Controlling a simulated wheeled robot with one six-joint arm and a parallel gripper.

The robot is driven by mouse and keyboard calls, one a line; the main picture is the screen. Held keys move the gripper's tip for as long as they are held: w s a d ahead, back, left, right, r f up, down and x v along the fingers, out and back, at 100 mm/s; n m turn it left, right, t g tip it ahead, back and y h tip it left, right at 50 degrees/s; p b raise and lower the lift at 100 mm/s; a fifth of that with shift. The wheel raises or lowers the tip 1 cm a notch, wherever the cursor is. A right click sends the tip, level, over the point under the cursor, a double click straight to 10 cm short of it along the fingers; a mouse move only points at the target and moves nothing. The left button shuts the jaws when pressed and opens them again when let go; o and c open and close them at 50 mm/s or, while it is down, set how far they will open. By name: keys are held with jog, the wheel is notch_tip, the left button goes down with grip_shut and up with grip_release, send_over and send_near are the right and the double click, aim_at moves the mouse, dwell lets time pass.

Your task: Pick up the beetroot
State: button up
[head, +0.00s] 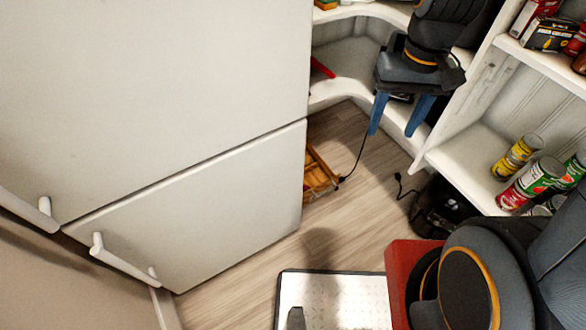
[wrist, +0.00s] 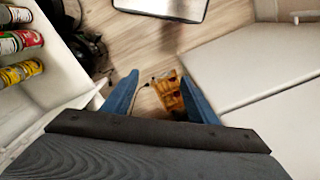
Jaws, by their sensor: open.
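I cannot make out a beetroot in either view. My gripper (head: 394,130) hangs in front of the curved corner shelf in the head view, its two blue fingers apart and pointing down. In the wrist view my gripper (wrist: 159,82) is open, with nothing held between the fingers. An orange-brown wooden crate (head: 319,174) stands on the floor beside the white fridge, partly hidden by it. The crate (wrist: 170,94) also shows between the fingers in the wrist view, well below them. Its contents are too small and dark to tell.
The white fridge (head: 190,110) fills the left of the head view. White shelves with cans (head: 516,157) stand on the right. A dark object with a cord (head: 445,208) lies on the floor near them. A white, dark-edged panel (head: 335,300) lies in front. Bare wooden floor (head: 350,225) lies between.

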jog(key=w+a+f+b, duration=0.6)
jog(key=w+f+b, duration=0.7)
jog(key=f, duration=0.8)
jog(key=w+a+f+n+y+b, duration=0.1)
jog(key=w+a+f+b, duration=0.6)
jog(key=w+f+b, duration=0.6)
jog(key=w+a+f+y+b, duration=0.1)
jog(key=w+a+f+b, duration=0.6)
jog(key=f, duration=2.3)
jog(key=shift+w+f+n+b, duration=0.1)
jog(key=shift+w+n+b, duration=0.2)
jog(key=shift+w+b, duration=3.15)
jog(key=shift+a+f+b, duration=0.2)
jog(key=shift+f+b, duration=0.2)
jog(key=shift+f, duration=0.2)
jog(key=f+b, duration=0.2)
jog(key=f, duration=0.1)
jog(key=a+f+b, duration=0.1)
jog(key=f, duration=0.3)
jog(key=shift+s+a+b, duration=0.2)
jog(key=shift+b, duration=0.2)
jog(key=c, duration=0.9)
